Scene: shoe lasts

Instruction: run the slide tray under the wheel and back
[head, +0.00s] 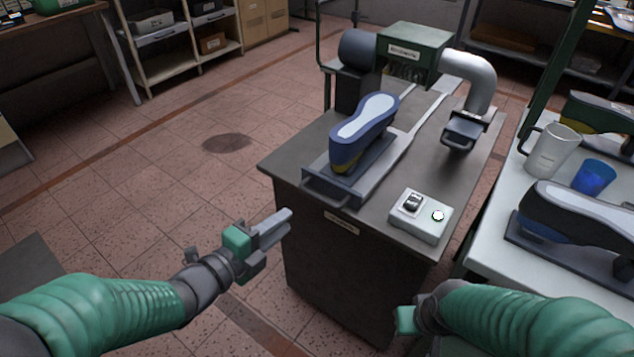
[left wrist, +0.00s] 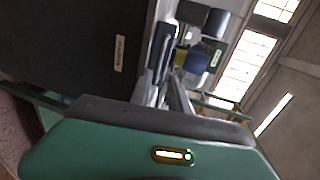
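The slide tray (head: 312,181) is a grey plate with a bar handle (head: 326,192) at its near end, on the dark bench. A blue shoe last with a pale sole (head: 362,130) stands on it, sole up. Behind it is the green machine housing (head: 412,50); I cannot make out the wheel. My left gripper (head: 284,220) is empty, in front of the bench, left of and below the handle, apart from it. Its fingers show a narrow gap in the left wrist view (left wrist: 165,97). My right gripper (head: 405,320) is low before the bench; its fingers are hidden.
A switch box (head: 422,215) with a lit button sits on the bench's near right corner. A duct (head: 478,78) bends down beside the housing. A side table at right holds a white mug (head: 551,150), a blue cup (head: 593,177) and another last (head: 585,222).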

